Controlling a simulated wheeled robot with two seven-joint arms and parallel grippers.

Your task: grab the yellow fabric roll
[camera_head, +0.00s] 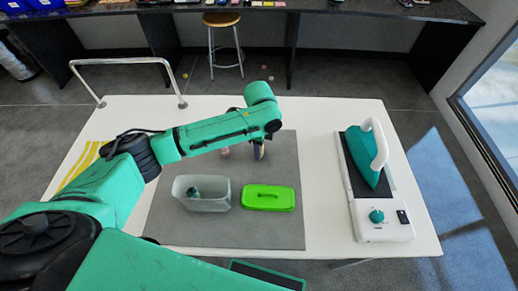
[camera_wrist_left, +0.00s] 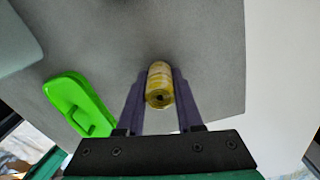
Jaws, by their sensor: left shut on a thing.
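The yellow fabric roll (camera_wrist_left: 160,84) is a small yellow cylinder with paler bands and a dark hole in its end. In the left wrist view it sits between the two purple fingers of my left gripper (camera_wrist_left: 160,90), which is shut on it. In the head view my left gripper (camera_head: 259,151) points down over the back part of the grey mat, and the arm hides most of it; I cannot make out the roll there. The wrist view shows the grey mat behind the roll, but I cannot tell whether the roll touches it. My right gripper is not in view.
On the grey mat (camera_head: 170,225) stand a translucent bin (camera_head: 213,200) with a dark item inside and a bright green lid (camera_head: 268,198). A small pinkish item (camera_head: 225,152) is near the gripper. A teal iron (camera_head: 365,160) rests on its station at right. The mat's front is clear.

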